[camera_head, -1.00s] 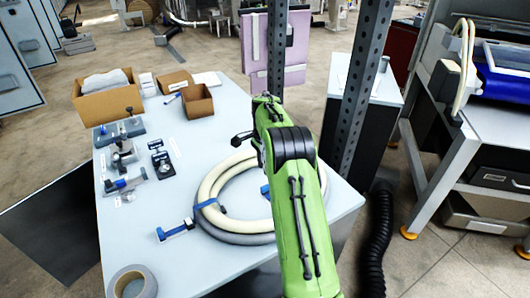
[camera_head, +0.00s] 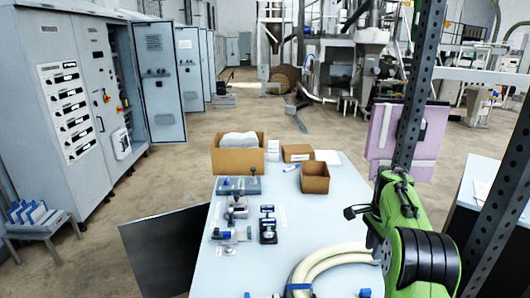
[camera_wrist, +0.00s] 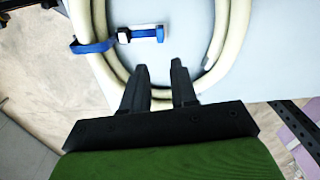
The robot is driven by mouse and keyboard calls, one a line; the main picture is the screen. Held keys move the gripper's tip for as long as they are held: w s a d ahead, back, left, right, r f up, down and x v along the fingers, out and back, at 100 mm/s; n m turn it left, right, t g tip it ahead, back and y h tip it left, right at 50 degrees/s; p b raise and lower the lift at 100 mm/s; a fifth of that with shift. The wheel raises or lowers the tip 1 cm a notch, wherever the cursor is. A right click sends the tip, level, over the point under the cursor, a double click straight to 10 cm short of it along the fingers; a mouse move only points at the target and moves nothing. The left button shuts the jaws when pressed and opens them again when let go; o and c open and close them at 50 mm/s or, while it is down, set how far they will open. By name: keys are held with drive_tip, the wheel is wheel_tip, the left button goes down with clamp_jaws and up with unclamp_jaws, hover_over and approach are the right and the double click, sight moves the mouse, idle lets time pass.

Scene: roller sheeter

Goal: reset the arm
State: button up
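My green and black arm (camera_head: 415,235) is at the lower right of the head view, over the right side of the light table (camera_head: 245,275). My gripper (camera_wrist: 161,66) shows in the wrist view with its two dark fingers apart and nothing held between them. A cream hose coil (camera_wrist: 232,30) lies beyond the fingers, with a blue strap (camera_wrist: 92,46) around it. The coil also shows at the bottom of the head view (camera_head: 325,262), partly cut off. The distance from fingertips to hose cannot be told.
Cardboard boxes (camera_head: 238,158) and small metal fixtures (camera_head: 237,207) stand on the table. A perforated post (camera_head: 415,95) rises close by my arm, with a purple panel (camera_head: 385,140) behind it. Grey cabinets (camera_head: 80,110) line the left. Open floor lies beyond the table.

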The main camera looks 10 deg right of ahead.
drive_tip(key=s+a+r+n+t, duration=0.3)
drive_tip(key=s+a+r+n, duration=0.6)
drive_tip(key=s+a+r, duration=0.45)
drive_tip(key=s+a+f+n+t, duration=0.1)
drive_tip(key=s+a+f+n, duration=0.2)
drive_tip(key=s, duration=0.5)
drive_tip(key=s+a+f+n+t, duration=0.1)
drive_tip(key=s+a+f+n, duration=0.2)
drive_tip(key=s, duration=0.6)
drive_tip(key=shift+s+a+n, duration=0.15)
drive_tip(key=shift+a+n, duration=0.3)
drive_tip(key=shift+n, duration=0.75)
